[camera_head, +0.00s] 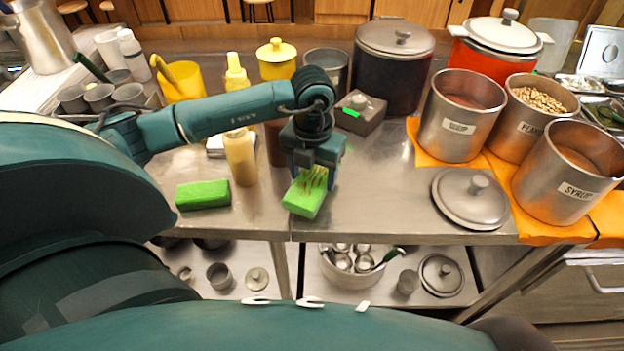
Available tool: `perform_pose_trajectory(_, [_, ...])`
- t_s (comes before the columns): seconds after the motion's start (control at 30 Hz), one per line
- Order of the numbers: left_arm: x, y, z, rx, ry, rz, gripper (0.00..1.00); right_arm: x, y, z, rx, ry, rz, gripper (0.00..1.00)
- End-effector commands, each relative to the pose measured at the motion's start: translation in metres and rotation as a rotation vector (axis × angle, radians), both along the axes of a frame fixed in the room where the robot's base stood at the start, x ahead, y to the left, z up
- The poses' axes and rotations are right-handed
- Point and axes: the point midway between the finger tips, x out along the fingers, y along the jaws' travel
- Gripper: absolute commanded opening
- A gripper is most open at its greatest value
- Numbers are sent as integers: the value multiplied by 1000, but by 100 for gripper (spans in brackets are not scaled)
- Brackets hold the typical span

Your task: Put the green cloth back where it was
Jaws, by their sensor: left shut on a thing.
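A green cloth (303,198), block-shaped with red streaks on top, is at the front middle of the steel counter. My left gripper (314,172) is above its back end, pointing down, and is shut on it. The fingertips are partly hidden against the cloth. I cannot tell whether the cloth rests on the counter or is just above it. A second green block-shaped cloth (203,194), without streaks, lies on the counter to the left. My right gripper is not in view.
A yellow bottle (240,157) stands between the two green pieces. A grey box with a green light (360,113) is behind the gripper. Steel pots (461,114) stand on orange cloths at right, beside a loose lid (470,197). The counter (375,190) between is clear.

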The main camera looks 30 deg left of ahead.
Motion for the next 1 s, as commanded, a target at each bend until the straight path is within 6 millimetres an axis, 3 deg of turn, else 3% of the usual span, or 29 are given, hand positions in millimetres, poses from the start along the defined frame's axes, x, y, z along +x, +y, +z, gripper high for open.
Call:
perform_pose_trajectory(0.2, [-1, 0, -28, 0, 3, 0, 45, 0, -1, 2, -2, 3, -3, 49])
perform_pose_trajectory(0.53, [0, 0, -32, 0, 1, -1, 45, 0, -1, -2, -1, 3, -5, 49])
perform_pose_trajectory(0.57, [0, 0, -32, 0, 1, -1, 64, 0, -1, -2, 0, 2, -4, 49])
perform_pose_trajectory(0.6, [0, 0, -31, 1, 1, -1, 67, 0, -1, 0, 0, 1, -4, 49])
perform_pose_trajectory(0.8, [0, 0, -31, 1, 2, 0, 83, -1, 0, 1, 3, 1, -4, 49])
perform_pose_trajectory(1.0, [0, 0, -31, 1, 2, 0, 85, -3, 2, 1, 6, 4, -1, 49])
